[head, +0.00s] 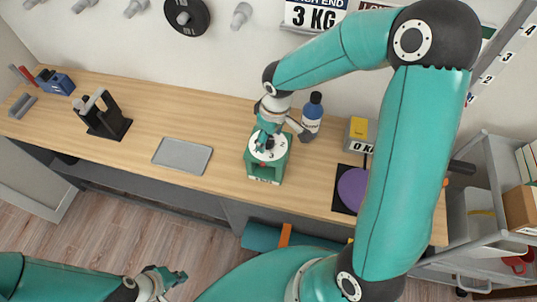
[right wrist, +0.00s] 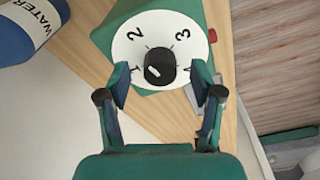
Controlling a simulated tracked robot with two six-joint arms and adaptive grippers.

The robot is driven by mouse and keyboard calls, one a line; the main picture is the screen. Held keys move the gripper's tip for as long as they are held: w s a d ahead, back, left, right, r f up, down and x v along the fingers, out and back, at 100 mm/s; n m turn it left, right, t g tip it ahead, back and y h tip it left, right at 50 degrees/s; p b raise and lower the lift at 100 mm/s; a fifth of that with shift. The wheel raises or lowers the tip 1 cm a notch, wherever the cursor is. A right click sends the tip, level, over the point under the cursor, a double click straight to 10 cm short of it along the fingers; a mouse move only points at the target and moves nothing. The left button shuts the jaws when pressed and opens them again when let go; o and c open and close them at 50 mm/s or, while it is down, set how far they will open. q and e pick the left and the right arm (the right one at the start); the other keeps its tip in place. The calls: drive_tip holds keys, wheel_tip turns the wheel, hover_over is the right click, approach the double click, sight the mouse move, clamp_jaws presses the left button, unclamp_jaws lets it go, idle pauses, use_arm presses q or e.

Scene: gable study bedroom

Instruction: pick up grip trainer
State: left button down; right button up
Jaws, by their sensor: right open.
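I cannot tell for sure which thing is the grip trainer. A black two-pronged thing (head: 103,115) stands on a dark base at the left of the bench. A green box (head: 265,170) with a white numbered dial stands mid-bench, below my right gripper (head: 268,138). In the right wrist view, my right gripper (right wrist: 160,85) is open, its fingers on either side of the dial's black knob (right wrist: 158,66), with gaps between. The white dial (right wrist: 135,45) shows numbers. My left gripper (head: 165,282) is low in front of the bench, its jaws unclear.
A blue water bottle (head: 312,115) stands close behind the green box; it also shows in the right wrist view (right wrist: 28,28). A grey tray (head: 182,156) lies left of the box. A purple disc (head: 352,190) and a yellow-grey box (head: 357,132) are to the right.

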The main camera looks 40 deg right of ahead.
drive_tip(key=shift+f, duration=0.45)
drive_tip(key=shift+r, duration=0.1)
clamp_jaws()
drive_tip(key=shift+w, duration=0.1)
